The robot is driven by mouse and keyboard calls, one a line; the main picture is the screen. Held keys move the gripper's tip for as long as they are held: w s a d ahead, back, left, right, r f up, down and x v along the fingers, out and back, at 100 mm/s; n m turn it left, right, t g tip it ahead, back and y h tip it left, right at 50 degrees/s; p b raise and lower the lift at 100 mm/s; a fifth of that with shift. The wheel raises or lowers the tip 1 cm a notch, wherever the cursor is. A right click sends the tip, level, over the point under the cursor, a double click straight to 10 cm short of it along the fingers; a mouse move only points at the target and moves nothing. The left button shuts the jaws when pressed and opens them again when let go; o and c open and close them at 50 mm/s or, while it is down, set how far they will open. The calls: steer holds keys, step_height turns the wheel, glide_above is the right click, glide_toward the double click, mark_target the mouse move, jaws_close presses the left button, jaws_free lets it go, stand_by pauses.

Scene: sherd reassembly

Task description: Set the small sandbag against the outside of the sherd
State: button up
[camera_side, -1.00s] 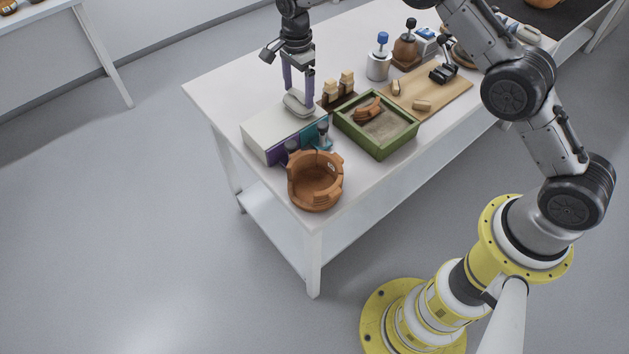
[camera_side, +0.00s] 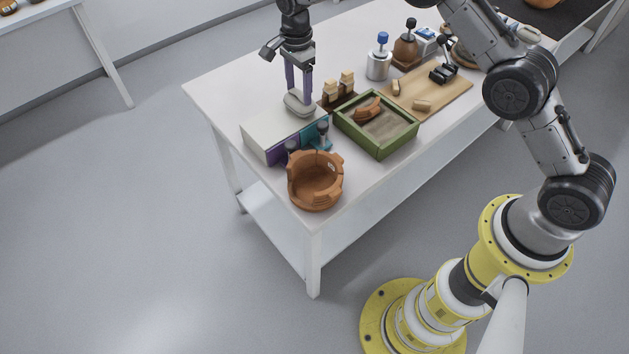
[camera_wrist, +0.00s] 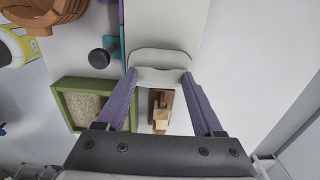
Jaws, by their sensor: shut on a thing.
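The small sandbag (camera_side: 299,105) is a pale grey pillow shape at the back end of the white box. My gripper (camera_side: 299,92) points down with its two purple fingers closed on the sandbag's sides. The wrist view shows the sandbag (camera_wrist: 160,58) between the fingertips of my gripper (camera_wrist: 159,76). I cannot tell whether it touches the surface beneath. The orange-brown sherd (camera_side: 367,110) lies in the sand of the green-framed tray (camera_side: 378,158), to the right of my gripper and apart from the sandbag.
A white box (camera_side: 268,123) with purple and teal parts stands in front of the sandbag. A broken terracotta pot (camera_side: 315,183) is near the table's front corner. Wooden blocks on a dark stand (camera_side: 339,99) are between gripper and tray. A wooden board (camera_side: 445,92) lies behind the tray.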

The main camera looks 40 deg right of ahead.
steer(key=shift+w+r, duration=0.1)
steer(key=shift+r, duration=2.75)
steer(key=s+f, duration=0.3)
steer(key=s, duration=1.5)
steer(key=shift+s+f, duration=0.15)
steer(key=shift+f, duration=2.1)
steer(key=shift+s+f, duration=0.1)
steer(key=shift+f, duration=2.15)
steer(key=shift+a, duration=0.65)
steer(key=shift+f, duration=0.15)
